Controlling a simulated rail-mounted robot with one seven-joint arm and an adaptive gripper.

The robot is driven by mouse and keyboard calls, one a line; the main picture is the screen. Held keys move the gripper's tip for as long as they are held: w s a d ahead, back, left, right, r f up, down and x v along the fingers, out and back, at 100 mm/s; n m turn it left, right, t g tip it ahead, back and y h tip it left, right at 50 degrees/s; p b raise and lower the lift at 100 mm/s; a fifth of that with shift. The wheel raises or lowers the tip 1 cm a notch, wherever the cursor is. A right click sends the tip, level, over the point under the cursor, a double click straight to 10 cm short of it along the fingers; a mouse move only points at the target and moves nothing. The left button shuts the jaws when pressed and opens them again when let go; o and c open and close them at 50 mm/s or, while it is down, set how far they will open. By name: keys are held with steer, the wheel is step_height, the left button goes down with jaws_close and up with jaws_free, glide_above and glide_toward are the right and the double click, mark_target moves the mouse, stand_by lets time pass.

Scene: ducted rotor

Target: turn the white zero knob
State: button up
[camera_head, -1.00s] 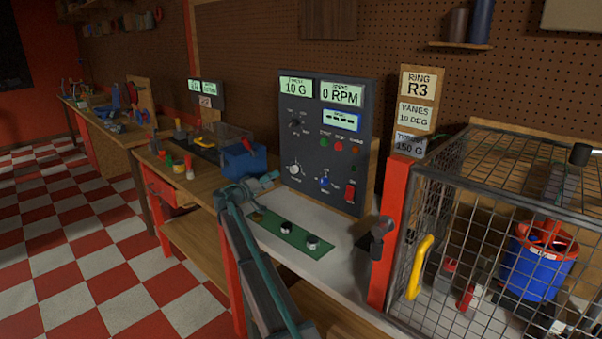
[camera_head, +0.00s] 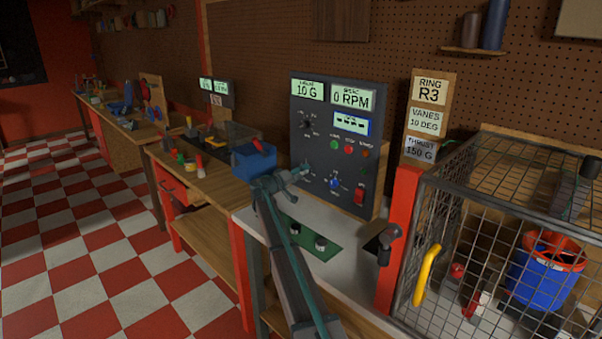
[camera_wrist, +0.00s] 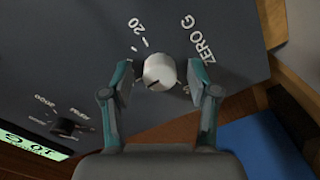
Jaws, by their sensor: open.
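The white zero knob (camera_wrist: 160,72) shows in the wrist view, round and pale with a dark pointer mark near its lower left rim. It sits on the dark panel beside the printed words "ZERO G" and "20". My gripper (camera_wrist: 161,78) is open, with one teal finger on each side of the knob. Small gaps seem to show between the fingers and the knob; contact is not clear. In the head view my gripper (camera_head: 302,172) is at the lower left of the control panel (camera_head: 333,175) and hides the knob. The panel displays read "10 G" and "0 RPM".
A wire cage with a yellow handle (camera_head: 428,270) stands at the right.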

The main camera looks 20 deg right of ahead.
jaws_close()
stand_by(0.3)
steer(key=shift+n+b, duration=0.3)
steer(key=shift+b, duration=0.05)
steer(key=n+b, duration=0.2)
steer(key=n, duration=0.7)
steer(key=shift+b, duration=0.4)
jaws_free()
